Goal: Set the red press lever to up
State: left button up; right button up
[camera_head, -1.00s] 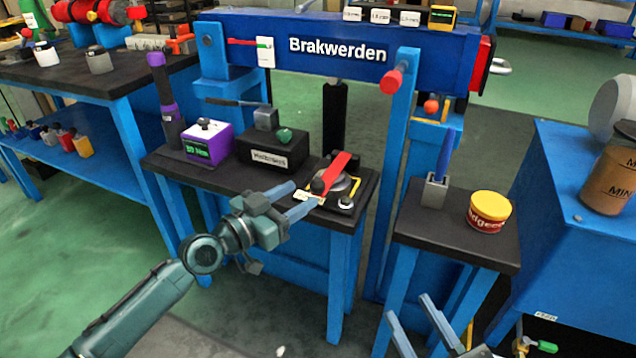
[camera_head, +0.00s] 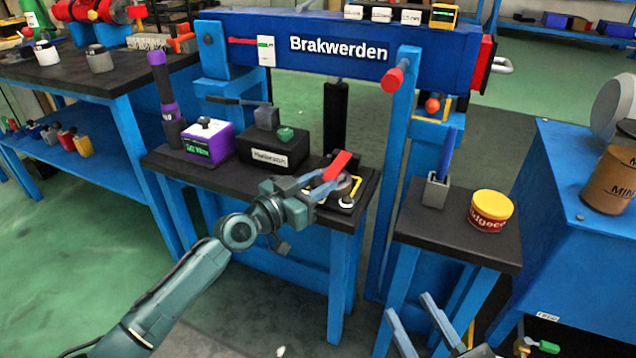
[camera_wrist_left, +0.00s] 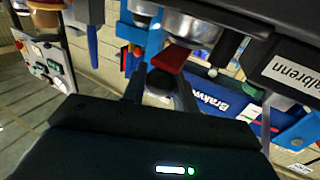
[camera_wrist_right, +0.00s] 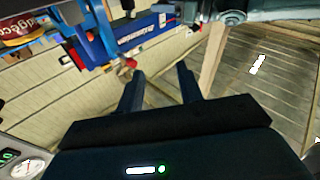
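The red press lever (camera_head: 338,165) sits on a round metal base (camera_head: 343,187) at the right end of the black bench top, tilted up toward the back right. My left gripper (camera_head: 328,182) is open, with its fingers at the front left of the lever. In the left wrist view the red lever (camera_wrist_left: 170,59) shows just beyond and between the fingertips (camera_wrist_left: 160,80). I cannot tell whether a finger touches it. My right gripper (camera_head: 407,304) is open and empty, low in front of the right bench. It also shows open in the right wrist view (camera_wrist_right: 160,76).
A black block (camera_head: 285,150) and a purple box (camera_head: 207,142) stand left of the lever. A blue upright (camera_head: 395,150) rises just right of it. A yellow-lidded tin (camera_head: 491,210) and a blue-handled tool in a holder (camera_head: 435,192) stand on the right bench.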

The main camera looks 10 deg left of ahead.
pick_arm(q)
grip_shut()
